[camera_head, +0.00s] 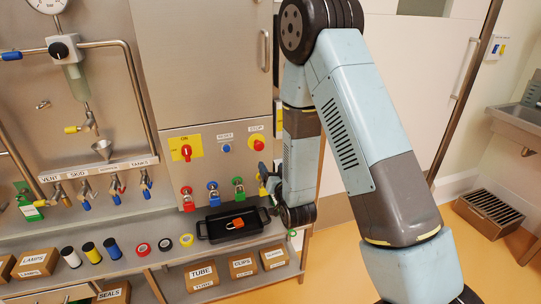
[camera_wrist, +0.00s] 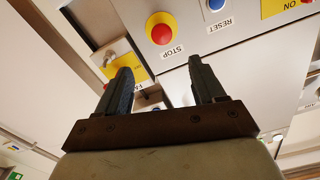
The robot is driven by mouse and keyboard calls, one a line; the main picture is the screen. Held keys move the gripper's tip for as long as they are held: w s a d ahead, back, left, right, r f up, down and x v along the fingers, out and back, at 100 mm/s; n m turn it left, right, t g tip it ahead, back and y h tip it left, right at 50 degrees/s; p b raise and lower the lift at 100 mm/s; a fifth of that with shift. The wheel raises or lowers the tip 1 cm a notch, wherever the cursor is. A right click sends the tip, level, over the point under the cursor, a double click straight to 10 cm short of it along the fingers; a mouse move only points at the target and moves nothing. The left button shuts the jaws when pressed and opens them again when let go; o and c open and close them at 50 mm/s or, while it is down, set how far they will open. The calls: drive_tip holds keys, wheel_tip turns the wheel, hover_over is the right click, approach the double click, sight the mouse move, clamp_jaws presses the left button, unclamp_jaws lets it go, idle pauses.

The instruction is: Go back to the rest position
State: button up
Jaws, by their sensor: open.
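My gripper (camera_head: 266,178) is at the right edge of the control panel, above the right end of the black tray. In the wrist view my gripper (camera_wrist: 160,78) shows two dark fingers spread apart with nothing held between them. The panel appears upside down there, with the red STOP button (camera_wrist: 161,30) beyond the fingertips and the blue RESET button (camera_wrist: 215,4) to its right. Part of the panel's lower right is hidden behind my gripper in the head view.
A black tray (camera_head: 208,236) on the shelf holds an orange-red padlock (camera_head: 235,223). Red (camera_head: 188,198), blue (camera_head: 213,193) and green (camera_head: 238,188) padlocks hang on the panel. Tape rolls and labelled boxes lie left and below. Open floor (camera_head: 335,270) lies to the right.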

drive_tip(key=s+d+r+g+h, duration=0.25)
drive_tip(key=d+r, duration=0.35)
drive_tip(key=r, duration=0.3)
drive_tip(key=s+d+r+g+h, duration=0.1)
drive_tip(key=s+d+r+g, duration=0.1)
drive_tip(key=d+r+g, duration=0.45)
drive_tip(key=s+d+r+g, duration=0.1)
drive_tip(key=s+d+r, duration=0.1)
drive_tip(key=s, duration=0.6)
drive_tip(key=s+d+r+h, duration=0.1)
drive_tip(key=s+d+r, duration=0.2)
drive_tip(key=s, duration=0.6)
drive_tip(key=s+d+r+g, duration=0.1)
drive_tip(key=s+d+r, duration=0.1)
drive_tip(key=s+r, duration=0.4)
drive_tip(key=s, duration=0.3)
drive_tip(key=shift+d+g, duration=0.15)
drive_tip(key=shift+g, duration=0.15)
